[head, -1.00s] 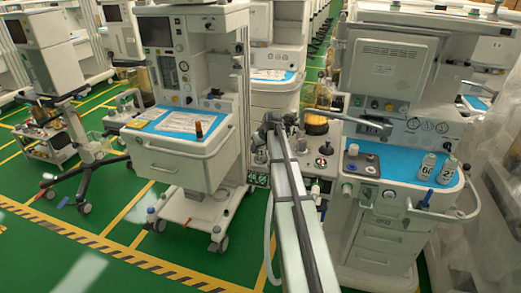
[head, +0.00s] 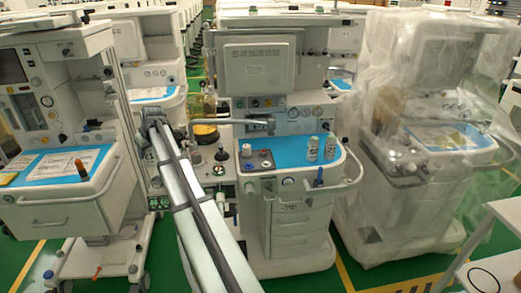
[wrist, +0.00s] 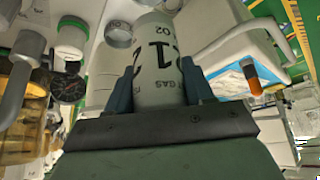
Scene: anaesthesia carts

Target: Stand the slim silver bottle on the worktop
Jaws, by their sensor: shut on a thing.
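In the wrist view a pale silver-grey bottle (wrist: 160,68) with large dark print stands between the two dark fingers of my gripper (wrist: 160,88). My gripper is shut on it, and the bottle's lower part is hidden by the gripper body. I take it to be the slim silver bottle. In the head view my arm reaches away, and its gripper and the bottle cannot be made out. The blue worktop (head: 286,158) of the middle cart lies to the right of my arm. Which cart top the task means cannot be told.
Clear plastic (head: 425,150) covers the right cart. Bare blue lies mid-top.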

